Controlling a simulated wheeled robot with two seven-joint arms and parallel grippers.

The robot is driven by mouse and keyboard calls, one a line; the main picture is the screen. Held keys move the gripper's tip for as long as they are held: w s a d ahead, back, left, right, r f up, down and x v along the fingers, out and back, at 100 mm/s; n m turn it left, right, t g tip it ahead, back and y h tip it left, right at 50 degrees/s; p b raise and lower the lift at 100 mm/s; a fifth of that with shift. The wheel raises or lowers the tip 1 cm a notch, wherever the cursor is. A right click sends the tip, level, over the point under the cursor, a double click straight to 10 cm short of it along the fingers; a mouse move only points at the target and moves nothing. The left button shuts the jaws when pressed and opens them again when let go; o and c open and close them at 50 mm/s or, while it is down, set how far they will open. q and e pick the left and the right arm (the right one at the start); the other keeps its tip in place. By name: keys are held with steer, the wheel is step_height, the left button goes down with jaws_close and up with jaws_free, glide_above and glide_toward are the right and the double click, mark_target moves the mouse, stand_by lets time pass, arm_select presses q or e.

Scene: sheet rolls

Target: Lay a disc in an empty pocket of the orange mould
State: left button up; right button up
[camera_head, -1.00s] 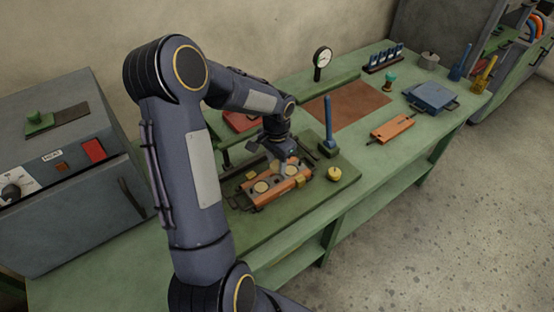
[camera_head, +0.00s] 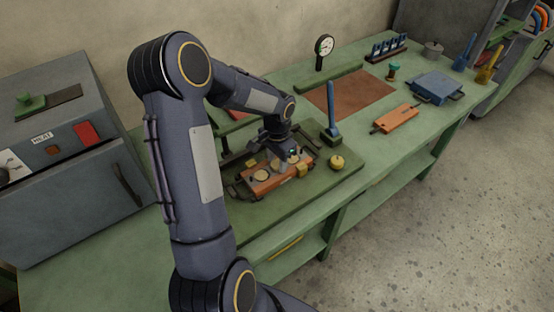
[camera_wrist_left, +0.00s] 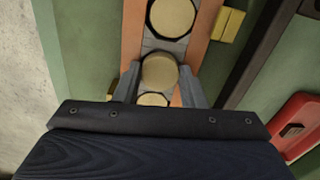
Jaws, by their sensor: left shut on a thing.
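The orange mould (camera_head: 256,190) lies on a green board on the bench, and also shows in the left wrist view (camera_wrist_left: 134,42). My left gripper (camera_head: 283,165) is low over it, pointing down. In the left wrist view my left gripper (camera_wrist_left: 159,80) is shut on a pale tan disc (camera_wrist_left: 158,70), held between the fingertips over the mould's middle line. Another disc (camera_wrist_left: 172,14) lies in a dark-rimmed pocket beyond it. Part of a further disc (camera_wrist_left: 152,99) shows nearer the wrist. Whether the held disc touches the mould is unclear. My right gripper is out of view.
A blue upright handle (camera_head: 333,122) and a yellow knob (camera_head: 337,161) stand close right of the mould. A grey heater box (camera_head: 65,170) is at the left. A second orange plate (camera_head: 396,118) and a blue block (camera_head: 436,88) lie farther right. A brown mat (camera_head: 350,97) is bare.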

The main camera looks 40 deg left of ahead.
arm_select(q)
steer(key=shift+s+f, duration=0.1)
steer(key=shift+f, duration=0.1)
steer(key=o, duration=1)
steer(key=shift+f, duration=0.15)
steer(key=shift+o, duration=0.2)
steer(key=shift+d, duration=0.15)
steer(key=r, duration=0.8)
steer(key=shift+a+r, duration=0.25)
steer(key=shift+a, duration=0.1)
